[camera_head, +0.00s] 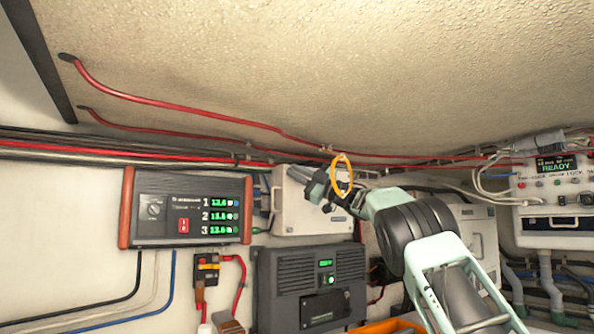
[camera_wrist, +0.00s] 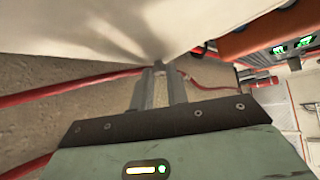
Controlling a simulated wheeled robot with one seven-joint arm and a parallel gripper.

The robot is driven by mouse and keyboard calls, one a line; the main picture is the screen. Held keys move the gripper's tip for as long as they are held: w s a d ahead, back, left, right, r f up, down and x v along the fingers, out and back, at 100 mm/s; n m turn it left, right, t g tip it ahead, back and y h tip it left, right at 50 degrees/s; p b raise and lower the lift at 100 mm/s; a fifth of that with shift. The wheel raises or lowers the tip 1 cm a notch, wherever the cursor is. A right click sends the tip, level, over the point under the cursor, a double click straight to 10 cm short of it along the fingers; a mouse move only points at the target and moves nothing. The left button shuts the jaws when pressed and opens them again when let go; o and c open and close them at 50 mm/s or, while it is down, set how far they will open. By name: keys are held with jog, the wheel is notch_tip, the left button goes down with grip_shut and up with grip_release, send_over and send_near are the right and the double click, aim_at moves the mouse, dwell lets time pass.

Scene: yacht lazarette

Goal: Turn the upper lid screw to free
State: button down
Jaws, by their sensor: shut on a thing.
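A pale grey-white box (camera_head: 290,215) is fixed to the wall in the middle of the head view. My gripper (camera_head: 312,186) reaches its upper right part and covers some of its front. In the wrist view the box's pale face (camera_wrist: 130,25) fills the top. My two grey fingers (camera_wrist: 160,72) stand close together with their tips at that face. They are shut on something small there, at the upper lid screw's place. The screw itself is hidden between the tips, so its turn cannot be read.
Red cables (camera_head: 190,108) run along the ceiling just above my gripper. A yellow-orange ring (camera_head: 342,175) shows at my wrist. A three-line display panel (camera_head: 187,210) is at left, a dark ribbed unit (camera_head: 311,286) below, and a panel reading READY (camera_head: 556,165) at right.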

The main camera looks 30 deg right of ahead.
jog(key=n+g+p, duration=0.1)
jog(key=n, duration=0.1)
jog(key=r+n+g+p, duration=0.1)
jog(key=n+g+p, duration=0.1)
jog(key=shift+d+g+p, duration=0.15)
jog(key=shift+g+p, duration=0.15)
jog(key=shift+f+n+g+p, duration=0.1)
jog(key=shift+n+g+p, duration=0.2)
jog(key=shift+n+p, duration=0.35)
jog(key=shift+n, duration=0.25)
jog(key=c, duration=1.4)
grip_release()
jog(key=shift+o, duration=0.2)
jog(key=shift+f, duration=0.1)
jog(key=b+v, duration=0.6)
jog(key=v, duration=1.1)
jog(key=shift+s+d+r+b, duration=0.2)
jog(key=shift+r+b, duration=0.15)
jog(key=shift+b, duration=0.05)
